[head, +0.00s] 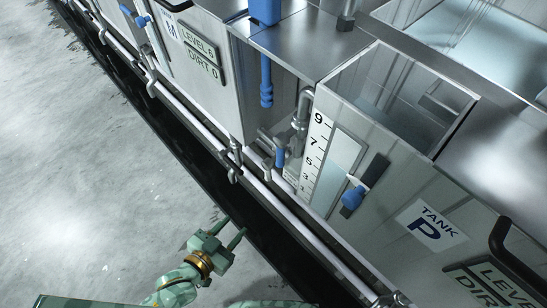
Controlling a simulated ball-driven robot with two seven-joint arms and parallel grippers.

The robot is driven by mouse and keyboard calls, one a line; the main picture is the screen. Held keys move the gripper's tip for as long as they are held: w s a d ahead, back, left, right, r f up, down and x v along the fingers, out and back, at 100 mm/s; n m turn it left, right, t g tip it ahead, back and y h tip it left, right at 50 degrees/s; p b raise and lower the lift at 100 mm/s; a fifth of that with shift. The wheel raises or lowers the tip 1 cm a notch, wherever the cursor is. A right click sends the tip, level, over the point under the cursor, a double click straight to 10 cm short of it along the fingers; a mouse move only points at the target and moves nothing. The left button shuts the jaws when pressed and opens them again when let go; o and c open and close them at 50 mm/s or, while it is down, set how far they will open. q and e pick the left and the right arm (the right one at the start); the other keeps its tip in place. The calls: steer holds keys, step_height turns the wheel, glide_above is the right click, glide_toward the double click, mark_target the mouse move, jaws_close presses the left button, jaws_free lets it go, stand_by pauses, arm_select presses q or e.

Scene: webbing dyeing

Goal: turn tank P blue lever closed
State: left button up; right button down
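Tank P (400,225) is a steel tank at the right, marked by a white label (432,226). A blue lever (353,196) sits on a dark plate on its front, right of the level gauge (335,160). A smaller blue handle (279,158) sits on the pipework left of the gauge; I cannot tell which of the two is the task's lever, or its valve position. My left gripper (236,224) is green, open and empty. It is over the floor at the lower middle, apart from both handles. My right gripper is not in view.
Pale pipes (300,225) run along the tank fronts, between my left gripper and the tank. A black handle (515,262) sticks out at the lower right. A neighbouring tank (215,50) has its own blue lever (142,21). The grey floor (80,180) at left is clear.

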mark_target(278, 161)
arm_select(q)
steer(key=w+d+r+t+h, duration=0.2)
steer(key=d+r+t+h, duration=0.15)
steer(key=r, duration=0.75)
steer(key=shift+y, duration=0.45)
steer(key=b+x, duration=0.1)
steer(key=x, duration=0.4)
steer(key=b+x, duration=0.2)
steer(key=x, duration=0.3)
steer(key=b+x, duration=0.1)
steer(key=x, duration=0.4)
steer(key=shift+w+d+f+b, duration=0.1)
steer(key=shift+d+f+b, duration=0.05)
steer(key=shift+f+b, duration=0.2)
steer(key=shift+w+d, duration=0.25)
steer(key=shift+w, duration=0.15)
steer(key=shift+r, duration=0.15)
jaws_close()
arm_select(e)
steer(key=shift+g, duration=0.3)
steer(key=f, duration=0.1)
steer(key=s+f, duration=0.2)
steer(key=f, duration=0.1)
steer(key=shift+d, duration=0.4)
